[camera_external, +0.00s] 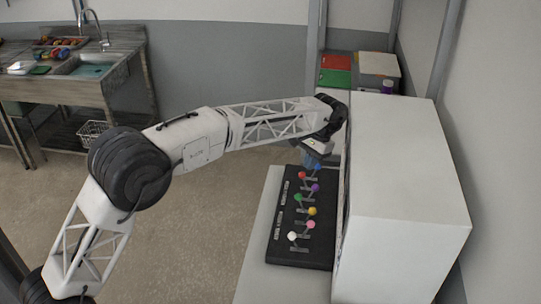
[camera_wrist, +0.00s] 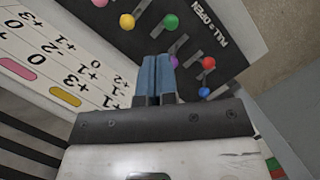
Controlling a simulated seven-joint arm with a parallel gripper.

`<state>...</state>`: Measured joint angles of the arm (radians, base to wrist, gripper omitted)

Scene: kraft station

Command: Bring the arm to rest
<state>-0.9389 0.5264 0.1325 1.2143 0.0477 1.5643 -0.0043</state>
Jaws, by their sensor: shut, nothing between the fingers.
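My arm stretches from the lower left across the external view. My gripper (camera_external: 313,164) points down over the far end of a black panel with coloured knobs. In the wrist view my gripper (camera_wrist: 157,58) shows two blue fingers side by side, shut with nothing between them. The black panel (camera_external: 285,225) bears levers with coloured balls, among them red, purple, green, yellow, pink and white. A blue ball (camera_external: 318,167) is right beside the fingers. In the wrist view the purple ball (camera_wrist: 174,61) is partly hidden behind the fingers; I cannot tell whether they touch it.
A large white box (camera_external: 405,190) stands close on the right of the panel. A white sign with numbers (camera_wrist: 60,60) shows in the wrist view. Red and green blocks (camera_external: 336,70) are at the back. A sink bench (camera_external: 85,70) stands far left. Open floor lies left of the panel.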

